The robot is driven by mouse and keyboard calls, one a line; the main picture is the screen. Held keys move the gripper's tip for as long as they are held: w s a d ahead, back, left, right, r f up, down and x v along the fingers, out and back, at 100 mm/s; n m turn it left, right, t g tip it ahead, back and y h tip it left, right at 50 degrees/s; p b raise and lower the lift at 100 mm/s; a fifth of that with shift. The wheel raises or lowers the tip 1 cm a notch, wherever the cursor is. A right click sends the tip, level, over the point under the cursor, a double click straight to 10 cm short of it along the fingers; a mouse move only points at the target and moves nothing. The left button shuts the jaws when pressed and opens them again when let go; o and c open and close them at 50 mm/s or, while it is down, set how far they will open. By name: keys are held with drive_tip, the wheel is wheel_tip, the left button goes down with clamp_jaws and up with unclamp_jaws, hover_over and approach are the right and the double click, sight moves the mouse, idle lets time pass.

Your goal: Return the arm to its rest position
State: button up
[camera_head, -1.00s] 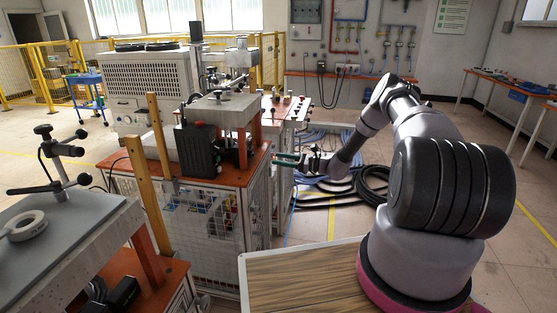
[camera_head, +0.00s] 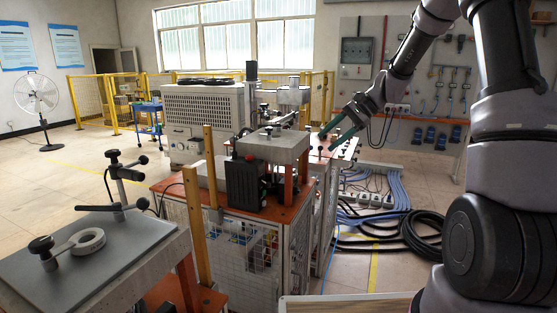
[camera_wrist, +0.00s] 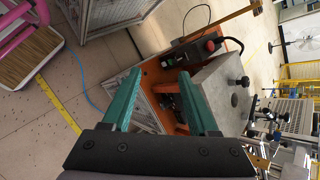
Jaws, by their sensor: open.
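My gripper (camera_head: 328,138) is up in the air at the end of my raised arm, at upper centre right in the head view. Its two teal fingers are apart, with nothing between them; the wrist view shows the same open gap (camera_wrist: 160,78). In the head view it appears above and right of the orange-topped machine cabinet (camera_head: 272,207). It seems clear of the cabinet, though the exact distance cannot be told. In the wrist view the cabinet's orange top (camera_wrist: 152,72) lies beyond the fingertips, seen from above.
A grey block (camera_head: 277,146) and a black box with a red button (camera_head: 245,183) stand on the cabinet. Black hoses (camera_head: 412,229) and blue cables lie on the floor right of the cabinet.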

drive_tip(key=s+d+r+n+t+h, duration=0.2)
drive_tip(key=s+r, duration=0.3)
drive_tip(key=s, duration=0.4)
drive_tip(key=s+d+r+n+t+h, duration=0.1)
drive_tip(key=s+d+r+t+h, duration=0.1)
drive_tip(key=s, duration=0.7)
drive_tip(key=s+d+r+n+t+h, duration=0.2)
drive_tip(key=s+d+r+h, duration=0.1)
drive_tip(key=s+r, duration=0.4)
drive_tip(key=s+d, duration=0.1)
drive_tip(key=s, duration=0.2)
drive_tip(key=shift+d+r+n+t, duration=0.3)
drive_tip(key=shift+d+r+t, duration=0.05)
drive_tip(key=shift+t, duration=0.05)
